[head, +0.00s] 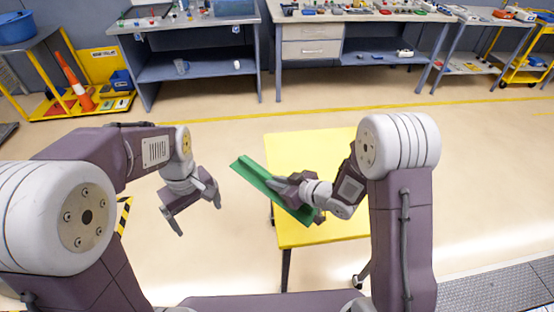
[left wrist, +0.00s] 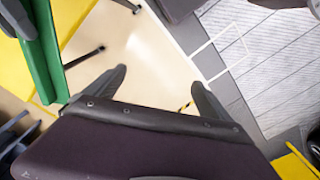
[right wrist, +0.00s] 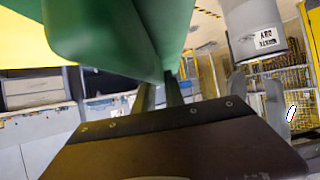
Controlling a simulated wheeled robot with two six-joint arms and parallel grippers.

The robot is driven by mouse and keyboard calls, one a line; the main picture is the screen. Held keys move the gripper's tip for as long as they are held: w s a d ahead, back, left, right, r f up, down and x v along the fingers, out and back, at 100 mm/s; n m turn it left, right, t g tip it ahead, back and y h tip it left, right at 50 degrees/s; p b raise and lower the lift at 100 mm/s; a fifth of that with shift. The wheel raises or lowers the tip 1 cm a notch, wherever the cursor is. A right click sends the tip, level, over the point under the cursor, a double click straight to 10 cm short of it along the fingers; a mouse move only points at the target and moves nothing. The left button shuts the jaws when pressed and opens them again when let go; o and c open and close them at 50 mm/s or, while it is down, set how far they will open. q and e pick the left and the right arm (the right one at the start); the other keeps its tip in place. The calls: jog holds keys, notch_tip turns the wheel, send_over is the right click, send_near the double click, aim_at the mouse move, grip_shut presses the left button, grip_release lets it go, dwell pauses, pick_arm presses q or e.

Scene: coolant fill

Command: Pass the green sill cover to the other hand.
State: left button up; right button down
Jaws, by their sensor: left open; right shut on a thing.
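The green sill cover (head: 257,178) is a long angled strip, held slantwise above the yellow table in the head view. My right gripper (head: 283,188) is shut on it near its middle, and one end points to the upper left toward my left arm. The cover fills the upper part of the right wrist view (right wrist: 110,35) and shows at the upper left of the left wrist view (left wrist: 42,55). My left gripper (head: 197,218) is open and empty, left of the cover and apart from it, with its fingers pointing down in the head view.
The yellow table (head: 310,152) stands under the cover, its visible top bare. Workbenches (head: 195,65) with parts line the back. An orange cone (head: 75,80) stands at the far left. The floor between is clear.

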jog(key=shift+w, duration=0.1)
pick_arm(q)
jog(key=w+d+r+n+t, duration=0.1)
jog(key=w+d+r, duration=0.3)
jog(key=w+d, duration=0.35)
jog(key=w+d+r+n+t, duration=0.1)
jog(key=w+d+r, duration=0.3)
jog(key=w+d, duration=0.4)
pick_arm(e)
jog(key=shift+d, duration=0.1)
pick_arm(q)
jog(key=shift+m+g+y, duration=0.4)
jog(key=shift+m, duration=0.2)
jog(key=d+f, duration=0.1)
jog(key=f, duration=0.3)
jog(key=d+f, duration=0.1)
jog(key=f, duration=0.4)
jog(key=s+d+f, duration=0.1)
jog(key=f, duration=0.4)
jog(key=shift+s+d+f, duration=0.1)
jog(key=shift+d+f, duration=0.05)
jog(key=shift+d, duration=0.25)
